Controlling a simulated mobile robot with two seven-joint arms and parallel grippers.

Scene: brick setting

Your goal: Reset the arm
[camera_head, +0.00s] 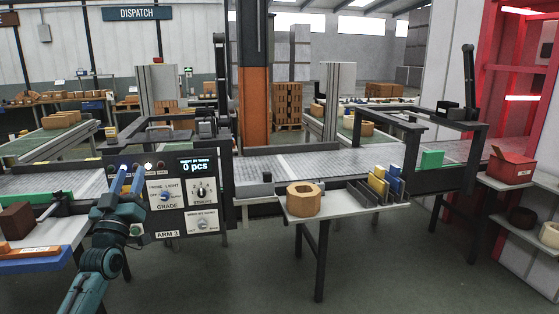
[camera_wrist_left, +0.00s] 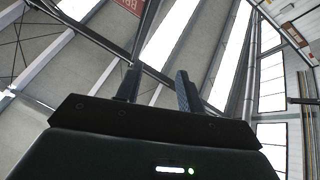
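My left arm (camera_head: 103,260) is teal and rises from the bottom left of the head view. My left gripper (camera_head: 129,176) points up in front of the control panel's left part. Its two blue fingers stand apart with nothing between them. In the left wrist view the same gripper (camera_wrist_left: 160,84) shows two dark fingers apart, with only the roof and windows behind them. My right gripper is in neither view.
The control panel (camera_head: 191,236), marked ARM 3, has knobs and a "0 pcs" display. A table (camera_head: 302,214) holds a wooden hexagonal block (camera_head: 303,195). Blue and yellow pieces (camera_head: 385,185) stand on its right. A red box (camera_head: 511,167) is far right. Front floor is clear.

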